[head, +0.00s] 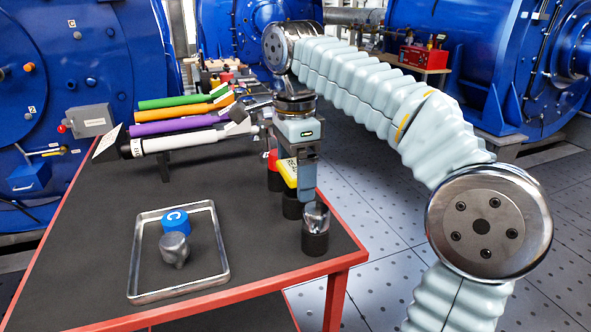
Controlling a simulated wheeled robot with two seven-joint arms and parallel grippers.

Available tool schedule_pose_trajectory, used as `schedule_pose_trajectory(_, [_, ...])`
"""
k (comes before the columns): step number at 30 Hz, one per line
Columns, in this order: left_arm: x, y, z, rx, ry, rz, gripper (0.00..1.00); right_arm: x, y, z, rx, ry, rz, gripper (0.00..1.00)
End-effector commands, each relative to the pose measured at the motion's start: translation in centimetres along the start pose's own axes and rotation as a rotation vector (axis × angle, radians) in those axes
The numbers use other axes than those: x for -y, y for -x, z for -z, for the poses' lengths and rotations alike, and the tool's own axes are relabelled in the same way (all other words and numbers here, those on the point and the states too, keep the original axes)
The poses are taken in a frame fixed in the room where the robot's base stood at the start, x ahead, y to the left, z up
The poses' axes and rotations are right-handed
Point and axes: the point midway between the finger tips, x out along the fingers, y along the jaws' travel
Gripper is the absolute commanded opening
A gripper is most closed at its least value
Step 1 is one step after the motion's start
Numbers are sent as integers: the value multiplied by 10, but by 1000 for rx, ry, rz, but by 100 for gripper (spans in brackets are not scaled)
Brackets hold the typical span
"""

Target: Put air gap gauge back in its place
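My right gripper (302,192) points down over the table's right edge area, beside a yellow piece (286,172) with a printed label. One finger shows clearly; the other is mostly hidden, so I cannot tell whether it is open or grips the yellow piece. A black cylinder (291,208) stands just below the yellow piece. No object is clearly recognisable as the air gap gauge. Long tools lie side by side at the back of the table: green (172,102), orange (180,112), purple (175,127) and grey-white (185,140). My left gripper is not in view.
A metal tray (137,270) on the dark table (75,262) holds a blue cap marked C (175,221) and a grey metal part (174,248). A dark cylinder with a shiny top (315,235) stands near the right corner. The table's front left is clear.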

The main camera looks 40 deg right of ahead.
Motion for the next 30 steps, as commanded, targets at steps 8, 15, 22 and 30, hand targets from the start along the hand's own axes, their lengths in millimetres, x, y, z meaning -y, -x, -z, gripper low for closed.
schedule_pose_trajectory(8, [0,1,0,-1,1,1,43,0,0,0,0,0,0,100])
schedule_pose_trajectory(15, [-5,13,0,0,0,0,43,0,34,-1,1,1,3,100])
schedule_pose_trajectory(22, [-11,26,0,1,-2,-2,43,1,70,-1,1,1,2,100])
schedule_pose_trajectory(30, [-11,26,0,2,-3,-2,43,0,76,0,0,0,0,100])
